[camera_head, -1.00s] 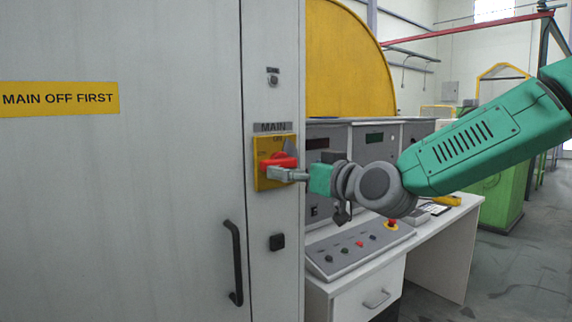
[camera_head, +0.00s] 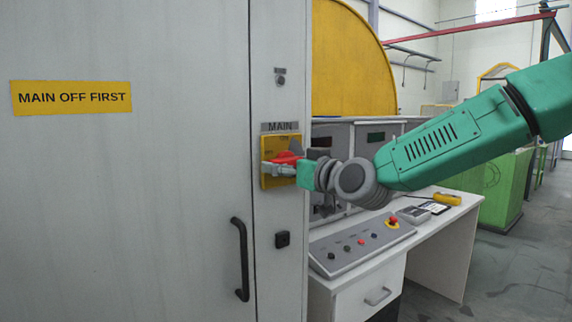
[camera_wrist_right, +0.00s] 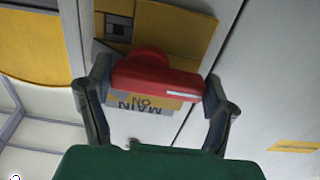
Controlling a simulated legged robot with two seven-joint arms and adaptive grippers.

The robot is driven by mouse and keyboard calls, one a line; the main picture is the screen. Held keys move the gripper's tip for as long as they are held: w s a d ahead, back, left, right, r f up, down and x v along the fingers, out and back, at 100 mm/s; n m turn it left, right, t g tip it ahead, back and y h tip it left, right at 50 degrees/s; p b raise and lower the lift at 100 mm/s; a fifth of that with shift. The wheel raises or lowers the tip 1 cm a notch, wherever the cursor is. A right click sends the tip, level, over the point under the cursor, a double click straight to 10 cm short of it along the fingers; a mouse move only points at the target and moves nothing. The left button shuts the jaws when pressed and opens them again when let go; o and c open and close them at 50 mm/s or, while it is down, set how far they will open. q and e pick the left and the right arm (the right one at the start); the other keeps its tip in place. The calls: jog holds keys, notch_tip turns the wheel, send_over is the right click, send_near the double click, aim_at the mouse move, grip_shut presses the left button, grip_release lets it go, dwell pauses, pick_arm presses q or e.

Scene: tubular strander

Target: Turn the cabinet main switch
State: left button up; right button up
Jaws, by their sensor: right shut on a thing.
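The cabinet main switch has a red handle (camera_head: 287,158) on a yellow plate (camera_head: 267,181), under a "MAIN" label on the grey cabinet's right side. My right gripper (camera_head: 283,168) comes in from the right and is shut on the red handle. In the right wrist view the red handle (camera_wrist_right: 158,84) lies between the two fingers of my right gripper (camera_wrist_right: 158,92), one at each end. A white mark shows near the handle's right end. The fingers hide part of the plate in the head view. My left gripper is not in view.
The grey cabinet door (camera_head: 130,220) has a black handle (camera_head: 240,259) and a yellow "MAIN OFF FIRST" sign (camera_head: 71,97). A desk with a control panel (camera_head: 360,246) stands close on the right, below my arm. Free floor lies farther right.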

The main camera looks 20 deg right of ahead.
jog(key=shift+w+d+r+m, duration=0.15)
jog(key=shift+d+r+m, duration=0.05)
jog(key=shift+r+m, duration=0.1)
jog(key=m, duration=0.3)
jog(key=shift+r+b, duration=0.25)
jog(key=shift+b, duration=0.05)
jog(key=m, duration=0.2)
jog(key=m+b, duration=0.1)
jog(key=m, duration=0.2)
jog(key=shift+w+d+r+m, duration=0.15)
jog(key=shift+r+m, duration=0.1)
jog(key=shift+m, duration=0.15)
jog(key=m+b, duration=0.1)
jog(key=m, duration=0.3)
jog(key=shift+d+r+b, duration=0.1)
jog(key=shift+d+b, duration=0.1)
jog(key=shift+b, duration=0.15)
jog(key=shift+w+d+m+b, duration=0.15)
jog(key=shift+m+b, duration=0.55)
jog(key=shift+m, duration=1.8)
